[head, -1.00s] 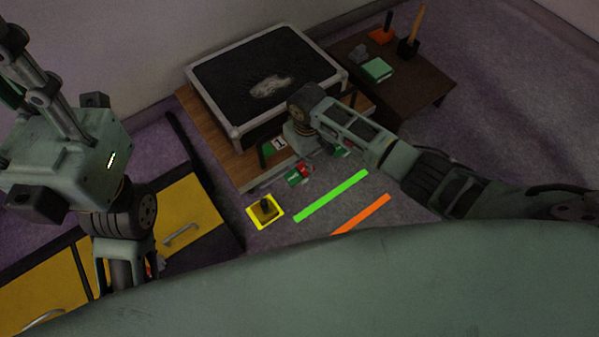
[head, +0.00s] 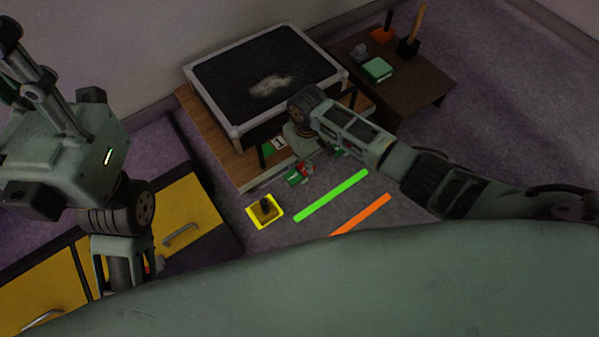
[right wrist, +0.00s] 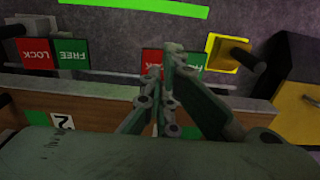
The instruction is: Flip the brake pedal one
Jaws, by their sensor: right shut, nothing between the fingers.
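Brake pedal one is a small red and green piece (head: 299,174) at the front edge of the wooden platform, near the plate marked 1 (head: 278,143). In the right wrist view its red part (right wrist: 151,60) and green part (right wrist: 196,60) show behind my right gripper (right wrist: 166,62). The fingers are together and empty, over or against the pedal's red part; contact is not clear. A second pedal, marked LOCK and FREE (right wrist: 54,53), lies left in that view near the plate marked 2 (right wrist: 62,121). My left gripper (head: 122,262) is low at left, its fingertips hidden.
A large black case (head: 230,75) stands on the wooden platform (head: 222,153). A yellow-framed base with a dark lever (head: 265,210) lies near the yellow cabinet (head: 188,215). Green (head: 331,195) and orange (head: 362,214) strips mark the floor. A brown table (head: 425,85) stands at back right.

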